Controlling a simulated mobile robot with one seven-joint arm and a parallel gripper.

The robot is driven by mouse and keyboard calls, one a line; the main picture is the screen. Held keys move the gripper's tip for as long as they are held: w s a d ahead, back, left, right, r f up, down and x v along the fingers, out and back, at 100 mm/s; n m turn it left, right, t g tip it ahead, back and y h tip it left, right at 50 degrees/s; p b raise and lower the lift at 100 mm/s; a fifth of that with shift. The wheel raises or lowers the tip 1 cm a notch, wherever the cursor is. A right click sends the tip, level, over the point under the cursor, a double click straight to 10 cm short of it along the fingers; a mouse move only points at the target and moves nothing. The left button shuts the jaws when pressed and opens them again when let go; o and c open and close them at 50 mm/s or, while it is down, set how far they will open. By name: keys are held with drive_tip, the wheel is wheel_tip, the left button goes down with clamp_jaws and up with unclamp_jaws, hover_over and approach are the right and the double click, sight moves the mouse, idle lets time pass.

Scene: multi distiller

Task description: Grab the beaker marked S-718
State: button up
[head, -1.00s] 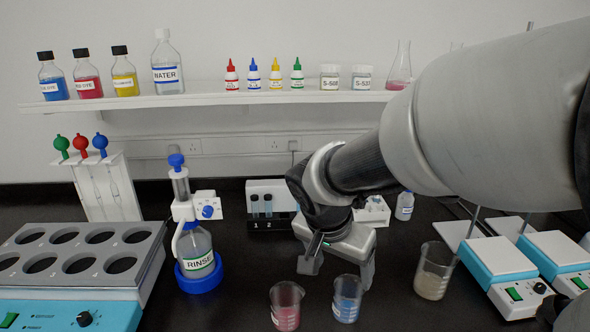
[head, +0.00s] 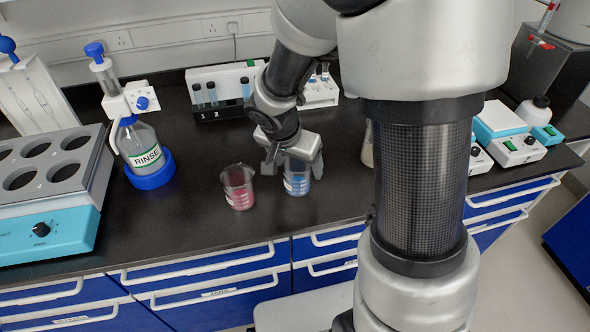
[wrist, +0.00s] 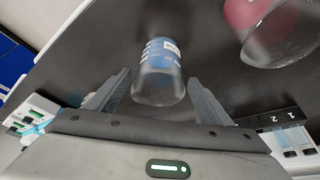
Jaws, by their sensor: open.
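A beaker of blue liquid (head: 297,184) stands upright on the black bench. A beaker of red liquid (head: 238,190) stands just to its left. Both have white labels too small or blurred to read, so I cannot tell which is S-718. My gripper (head: 293,170) is open over the blue beaker, with a finger on either side. In the wrist view, the blue beaker (wrist: 160,60) lies between the open fingers of my gripper (wrist: 160,83), with gaps visible at both sides. The red beaker (wrist: 284,32) is at the upper right there.
A rinse bottle (head: 140,147) in a blue holder stands left of the beakers. A vial rack (head: 222,90) is behind. My arm mostly hides another beaker (head: 367,147) to the right. A block with wells (head: 45,170) sits far left. The bench's front edge is close.

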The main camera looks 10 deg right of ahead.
drive_tip(key=x, duration=0.4)
drive_tip(key=shift+s, duration=0.1)
